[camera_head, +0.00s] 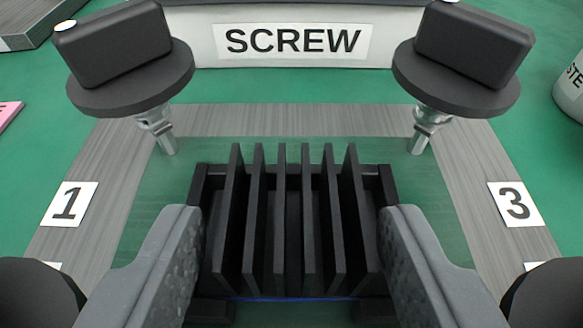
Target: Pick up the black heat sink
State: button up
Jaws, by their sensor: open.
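The black heat sink (292,220) with several upright fins stands in the lower middle of the view. My gripper (292,240) is open, with one grey finger at the left side of the heat sink and the other at its right side. The fingers overlap the heat sink's side edges in the picture; I cannot tell whether they touch it. The lower front of the heat sink is partly hidden by the fingers. A thin blue line shows below the fins.
A grey frame (285,120) labelled 1 and 3 surrounds the heat sink. Black-knobbed screws stand at its far left (130,60) and far right (460,60) corners. More dark round knobs show at the lower corners. A box labelled SCREW (293,42) lies behind.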

jog(key=shift+w, duration=0.25)
jog(key=c, duration=0.8)
jog(key=shift+o, duration=0.2)
